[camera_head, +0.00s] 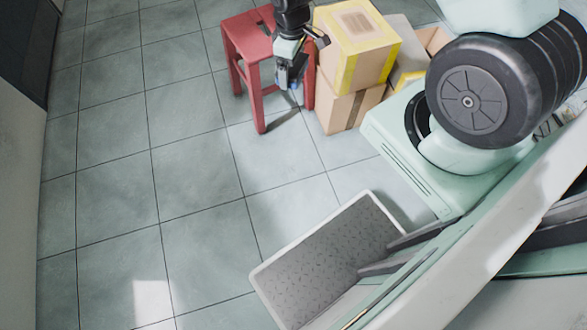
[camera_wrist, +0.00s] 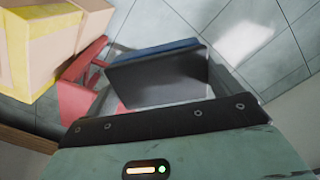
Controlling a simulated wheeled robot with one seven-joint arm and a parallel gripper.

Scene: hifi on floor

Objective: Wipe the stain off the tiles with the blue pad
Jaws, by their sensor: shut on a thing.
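My gripper (camera_head: 291,78) hangs in front of the red stool at the top of the head view, above the tiles. In the wrist view it is shut on the blue pad (camera_wrist: 165,48), which shows as a blue strip beyond the dark finger (camera_wrist: 160,80). The rest of the pad is hidden by the finger. In the head view the pad is too small to make out clearly. The grey-green tiles (camera_head: 190,170) show faint uneven shading, but I cannot tell a distinct stain in either view.
The red stool (camera_head: 247,38) stands beside stacked cardboard boxes (camera_head: 358,50), close to my gripper. A grey tray with a pale rim (camera_head: 292,254) lies near my base. A bright patch (camera_head: 152,300) shows at lower left. The tiles at left and centre are clear.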

